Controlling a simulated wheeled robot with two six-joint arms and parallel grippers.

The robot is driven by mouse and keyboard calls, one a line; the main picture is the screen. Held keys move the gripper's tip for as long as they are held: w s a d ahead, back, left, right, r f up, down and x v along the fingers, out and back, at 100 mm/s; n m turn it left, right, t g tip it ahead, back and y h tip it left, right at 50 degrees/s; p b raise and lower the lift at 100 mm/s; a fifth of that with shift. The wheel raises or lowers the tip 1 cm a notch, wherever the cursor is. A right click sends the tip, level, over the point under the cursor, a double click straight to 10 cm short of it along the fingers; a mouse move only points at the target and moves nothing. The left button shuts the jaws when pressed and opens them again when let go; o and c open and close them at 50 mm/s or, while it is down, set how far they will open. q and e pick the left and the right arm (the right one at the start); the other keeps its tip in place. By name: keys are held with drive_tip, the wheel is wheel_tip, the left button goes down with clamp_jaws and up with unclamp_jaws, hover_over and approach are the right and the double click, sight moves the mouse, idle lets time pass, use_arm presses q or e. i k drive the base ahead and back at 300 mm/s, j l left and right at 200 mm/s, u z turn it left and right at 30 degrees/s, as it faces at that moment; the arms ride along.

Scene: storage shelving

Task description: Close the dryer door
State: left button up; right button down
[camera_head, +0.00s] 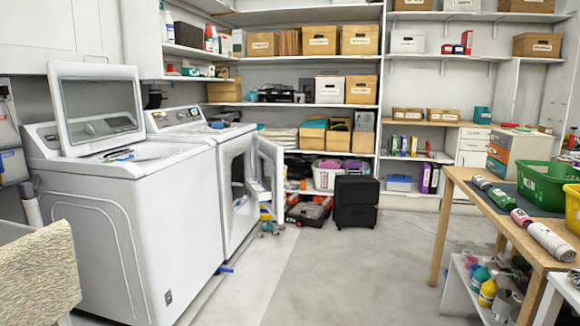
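The dryer (222,140) is the white machine standing behind the top-loading washer, with its front facing right. Its door (271,165) is open and stands out from the far side of the front. The dark round opening (238,175) in the dryer's front is partly visible. Neither of my grippers is in the head view.
The washer (115,225) has its lid (96,105) raised. Small items lie on the floor by the dryer door. A wooden table (455,178) with a green basket (545,183) is at right. The middle floor is clear.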

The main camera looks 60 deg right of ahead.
sight(269, 155)
drive_tip(key=i+l, duration=0.15)
drive_tip(key=l, duration=0.45)
drive_tip(key=i+l, duration=0.1)
drive_tip(key=l, duration=0.55)
drive_tip(key=i+l, duration=0.15)
drive_tip(key=l, duration=0.45)
drive_tip(key=i+l, duration=0.15)
drive_tip(key=l, duration=0.5)
drive_tip(key=i+l+z, duration=0.1)
drive_tip(key=l, duration=0.5)
drive_tip(key=i+l, duration=0.2)
drive_tip(key=l, duration=0.4)
drive_tip(key=i+l, duration=0.15)
drive_tip(key=l, duration=0.45)
drive_tip(key=i+l, duration=0.15)
drive_tip(key=l, duration=1.25)
